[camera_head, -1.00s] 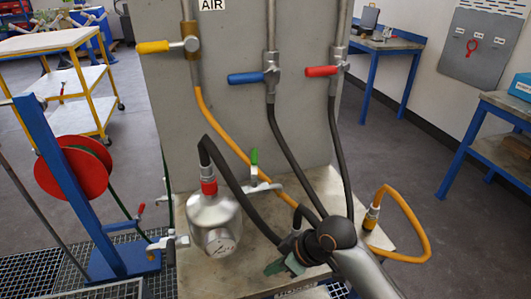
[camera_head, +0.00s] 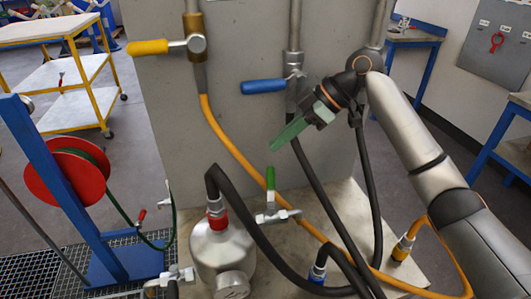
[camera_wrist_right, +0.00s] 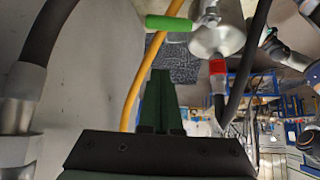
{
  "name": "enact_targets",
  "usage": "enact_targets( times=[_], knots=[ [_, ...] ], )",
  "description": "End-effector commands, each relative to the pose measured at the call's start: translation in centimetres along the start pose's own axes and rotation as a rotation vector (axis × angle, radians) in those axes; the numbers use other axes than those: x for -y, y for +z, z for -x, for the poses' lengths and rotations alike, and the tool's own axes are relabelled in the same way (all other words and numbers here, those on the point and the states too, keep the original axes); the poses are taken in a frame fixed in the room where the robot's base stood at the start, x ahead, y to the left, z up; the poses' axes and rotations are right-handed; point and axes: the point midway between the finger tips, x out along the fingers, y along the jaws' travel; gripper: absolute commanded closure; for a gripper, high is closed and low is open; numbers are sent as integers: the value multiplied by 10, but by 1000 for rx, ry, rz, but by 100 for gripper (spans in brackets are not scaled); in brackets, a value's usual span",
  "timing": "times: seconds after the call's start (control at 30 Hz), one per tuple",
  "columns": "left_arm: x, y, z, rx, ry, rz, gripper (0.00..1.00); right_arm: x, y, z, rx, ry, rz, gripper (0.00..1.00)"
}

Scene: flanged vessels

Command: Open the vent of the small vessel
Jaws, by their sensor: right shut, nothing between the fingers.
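The small vessel (camera_head: 222,250) is a rounded metal pot with a red collar (camera_head: 217,220) and a black hose on top, and a round gauge on its front. A small valve with a green lever (camera_head: 271,178) sits at its right side; the lever stands upright. My right gripper (camera_head: 276,147), with green fingers, is shut and empty, above the green lever and apart from it. In the right wrist view the shut fingers (camera_wrist_right: 160,73) point toward the green lever (camera_wrist_right: 168,23), with the vessel (camera_wrist_right: 218,38) beside it. My left gripper is not in view.
A grey panel (camera_head: 165,100) stands behind, with a yellow lever (camera_head: 148,47) and a blue lever (camera_head: 263,86) on pipes. An orange hose (camera_head: 230,140) and black hoses run close to the vessel and my right arm. A red reel (camera_head: 65,178) is at the left.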

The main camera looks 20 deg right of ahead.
Motion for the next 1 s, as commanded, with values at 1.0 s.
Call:
enact_targets(
  times=[1.0],
  knots=[
    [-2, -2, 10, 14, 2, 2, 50, 0, 34, -78, 1, 0, 0, 100]
  ],
)
